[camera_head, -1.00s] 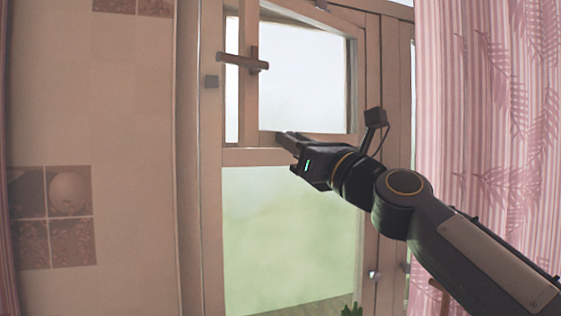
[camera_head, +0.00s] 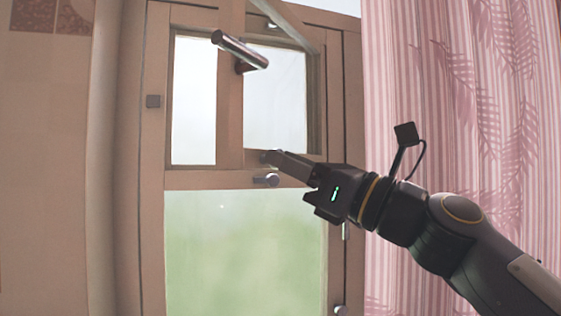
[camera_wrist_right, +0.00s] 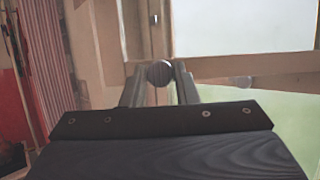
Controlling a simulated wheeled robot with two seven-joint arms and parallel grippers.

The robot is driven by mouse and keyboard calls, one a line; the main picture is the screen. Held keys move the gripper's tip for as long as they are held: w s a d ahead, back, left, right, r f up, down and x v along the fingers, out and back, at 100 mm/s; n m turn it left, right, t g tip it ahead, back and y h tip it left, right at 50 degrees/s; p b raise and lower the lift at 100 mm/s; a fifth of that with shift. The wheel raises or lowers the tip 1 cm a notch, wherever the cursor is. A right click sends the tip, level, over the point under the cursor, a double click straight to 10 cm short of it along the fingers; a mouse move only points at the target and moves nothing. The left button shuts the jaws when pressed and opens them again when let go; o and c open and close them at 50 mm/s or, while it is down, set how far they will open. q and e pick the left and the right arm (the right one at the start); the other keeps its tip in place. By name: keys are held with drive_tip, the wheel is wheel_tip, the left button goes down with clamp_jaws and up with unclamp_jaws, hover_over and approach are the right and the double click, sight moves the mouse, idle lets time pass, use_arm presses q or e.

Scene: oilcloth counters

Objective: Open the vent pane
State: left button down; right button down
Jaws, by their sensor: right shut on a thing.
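The vent pane (camera_head: 231,100) is the small upper sash of the wooden window, and it stands ajar, swung towards me with a gap at its left. It carries a long bar handle (camera_head: 240,50) on its left stile. My right gripper (camera_head: 270,157) reaches in from the right to the pane's lower rail. In the right wrist view its fingers (camera_wrist_right: 159,80) are shut on a dark round knob (camera_wrist_right: 159,72) at the pane's lower edge; in the head view the fingers mostly hide that knob. My left gripper is out of view.
Another knob (camera_head: 265,180) sits on the fixed crossbar below the pane. A large lower glass pane (camera_head: 240,250) fills the window beneath. A pink striped curtain (camera_head: 450,80) hangs at the right, close to my arm.

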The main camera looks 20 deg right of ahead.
drive_tip(key=s+d+p, duration=0.1)
drive_tip(key=s+d, duration=0.3)
drive_tip(key=d, duration=0.1)
drive_tip(key=shift+s+d+r, duration=0.15)
drive_tip(key=shift+s+d, duration=0.1)
drive_tip(key=shift+d, duration=0.15)
drive_tip(key=c, duration=1.6)
unclamp_jaws()
drive_tip(key=o, duration=0.5)
drive_tip(key=shift+w+d, duration=0.15)
drive_tip(key=shift+w, duration=0.05)
drive_tip(key=shift+c, duration=0.2)
drive_tip(key=shift+f, duration=0.2)
